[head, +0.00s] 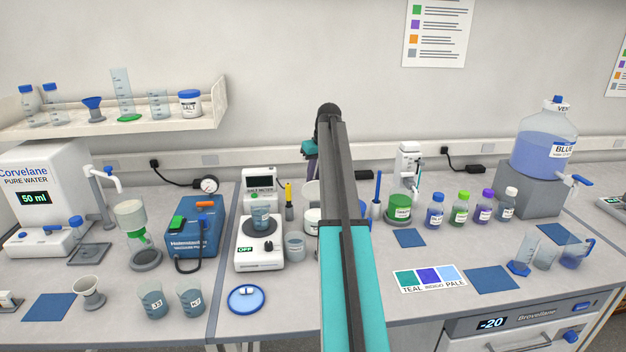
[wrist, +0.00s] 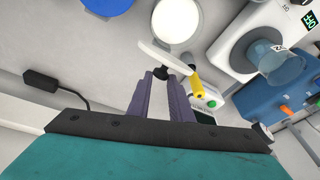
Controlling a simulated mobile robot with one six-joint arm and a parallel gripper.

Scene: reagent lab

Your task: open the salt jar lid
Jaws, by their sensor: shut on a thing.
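My gripper (wrist: 160,73) is shut on the black knob of a white lid (wrist: 180,62), which shows nearly edge-on in the wrist view. Beyond it is a round white pot (wrist: 176,22), seen from above; the lid appears apart from it. In the head view my arm hides most of this; a white labelled pot (head: 312,220) shows beside the arm, its label unreadable. My gripper (head: 310,150) is partly hidden there. A jar marked SALT (head: 190,105) with a blue lid stands on the left wall shelf, apart from my gripper.
A yellow-handled tool (head: 289,195) stands close to the pot. A green jar (head: 400,207) and several small bottles stand right of my arm. The front bench is partly clear.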

